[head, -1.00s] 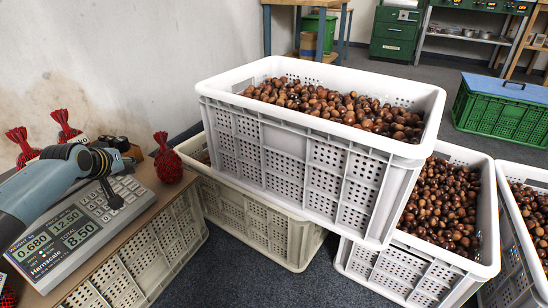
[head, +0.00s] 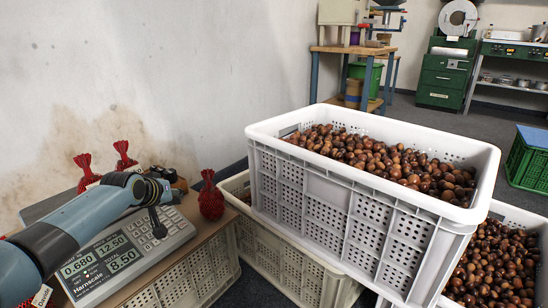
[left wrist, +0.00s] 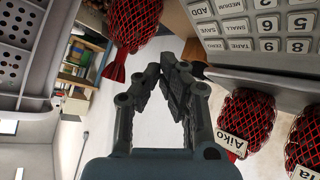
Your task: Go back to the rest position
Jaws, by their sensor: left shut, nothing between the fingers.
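My left gripper (head: 157,228) is over the keypad side of the grey weighing scale (head: 90,262) in the head view, apparently above it. The scale's display reads 0.680, 12.50 and 8.50. In the left wrist view the fingers of my left gripper (left wrist: 169,62) are closed together with nothing between them. A red net bag (left wrist: 130,22) shows beyond the fingertips there, and the keypad (left wrist: 255,30) is at upper right. My right gripper is in neither view.
A white crate (head: 345,225) of chestnuts sits on top of other crates, right of the scale's bench. A red net bag (head: 211,200) stands at the bench's far right edge. Two more stand behind my left arm. Grey floor is open at the back right.

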